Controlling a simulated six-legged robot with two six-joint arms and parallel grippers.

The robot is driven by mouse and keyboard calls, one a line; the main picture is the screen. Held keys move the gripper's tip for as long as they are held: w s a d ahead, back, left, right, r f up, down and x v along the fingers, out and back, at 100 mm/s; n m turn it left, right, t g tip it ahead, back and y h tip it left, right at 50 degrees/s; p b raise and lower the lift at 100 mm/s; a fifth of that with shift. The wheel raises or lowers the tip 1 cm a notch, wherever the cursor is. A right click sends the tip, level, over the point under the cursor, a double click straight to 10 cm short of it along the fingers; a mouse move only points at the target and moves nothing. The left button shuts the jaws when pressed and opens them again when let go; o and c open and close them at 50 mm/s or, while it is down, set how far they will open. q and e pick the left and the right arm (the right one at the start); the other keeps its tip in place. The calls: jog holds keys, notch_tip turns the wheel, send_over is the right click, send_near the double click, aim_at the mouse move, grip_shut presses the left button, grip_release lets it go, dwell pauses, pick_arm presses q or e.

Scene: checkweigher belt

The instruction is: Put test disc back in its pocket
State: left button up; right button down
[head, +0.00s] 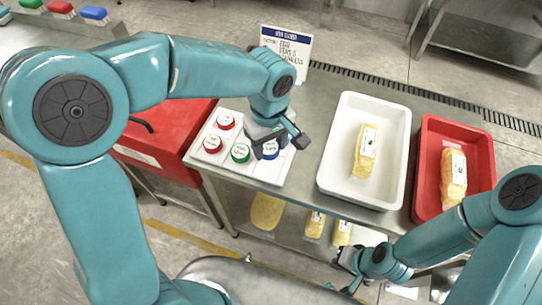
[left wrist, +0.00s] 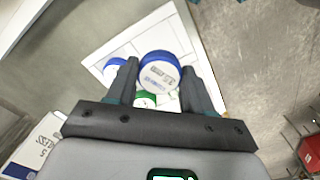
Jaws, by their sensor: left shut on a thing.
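My left gripper (head: 277,147) is over the white pocket board (head: 272,176) and shut on a blue-rimmed test disc (head: 270,151). In the left wrist view the held disc (left wrist: 158,72) sits between the two fingers with its white printed face toward the camera. The board bears two red discs (head: 225,121) (head: 213,144) and a green disc (head: 240,153). A second blue disc (left wrist: 115,66) shows partly behind one finger in the left wrist view. The gap between held disc and board is unclear. My right gripper (head: 347,274) appears open and empty, low at the front.
A white tray (head: 327,170) and a red tray (head: 423,160), each with a yellow pack, stand right of the board. A printed sign (head: 286,45) stands behind it. A red cabinet (head: 170,140) adjoins the left. More packs lie below.

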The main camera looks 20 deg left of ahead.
aim_at(270, 166)
pick_arm(q)
notch_tip(270, 166, down, 6)
jog(key=shift+r, duration=0.2)
jog(key=shift+w+f, duration=0.15)
jog(key=shift+f, duration=0.1)
